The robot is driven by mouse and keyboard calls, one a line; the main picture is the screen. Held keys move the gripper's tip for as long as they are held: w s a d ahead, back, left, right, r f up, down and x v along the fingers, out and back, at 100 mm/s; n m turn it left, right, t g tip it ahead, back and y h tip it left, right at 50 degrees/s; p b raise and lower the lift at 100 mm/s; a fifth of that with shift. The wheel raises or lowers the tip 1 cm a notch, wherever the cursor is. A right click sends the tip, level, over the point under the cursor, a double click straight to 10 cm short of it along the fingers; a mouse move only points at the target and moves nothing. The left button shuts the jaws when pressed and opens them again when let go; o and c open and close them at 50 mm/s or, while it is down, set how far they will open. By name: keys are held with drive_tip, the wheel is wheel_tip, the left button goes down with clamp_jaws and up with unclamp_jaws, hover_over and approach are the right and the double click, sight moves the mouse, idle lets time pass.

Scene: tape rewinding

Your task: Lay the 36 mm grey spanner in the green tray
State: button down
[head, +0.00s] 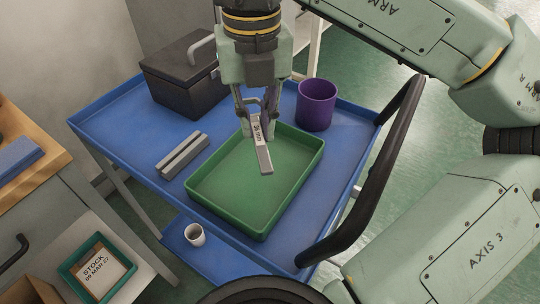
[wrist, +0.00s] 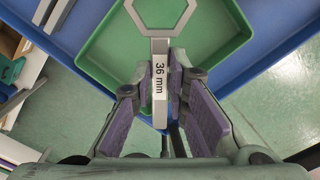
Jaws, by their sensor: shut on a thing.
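The grey spanner (head: 264,158) is held in my gripper (head: 257,122), above the green tray (head: 204,199). In the wrist view the spanner (wrist: 160,48) shows its label "36 mm" and a six-sided ring end, which lies over the tray (wrist: 112,52). My gripper's purple-padded fingers (wrist: 162,88) are shut on the spanner's shank. In the head view the spanner slants down, with its lower end over the tray floor and seemingly clear of it. The tray stands on the blue trolley top (head: 117,127) and looks empty.
A purple cup (head: 316,104) stands just behind the tray's right corner. A dark toolbox (head: 182,80) is at the back left. A grey grooved block (head: 182,155) lies left of the tray. The trolley's black handle (head: 372,178) rises at the right.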

sight(259, 173)
wheel_tip(259, 173, down, 10)
drive_tip(key=shift+r+p, duration=0.15)
drive_tip(key=shift+p, duration=0.2)
drive_tip(key=shift+f+b, duration=0.2)
drive_tip(key=shift+b, duration=0.1)
drive_tip(key=c, duration=1.6)
unclamp_jaws()
drive_tip(key=shift+o, duration=0.2)
drive_tip(key=shift+r, duration=0.15)
wheel_tip(259, 173, up, 12)
drive_tip(key=p, duration=0.7)
drive_tip(key=shift+r, duration=0.1)
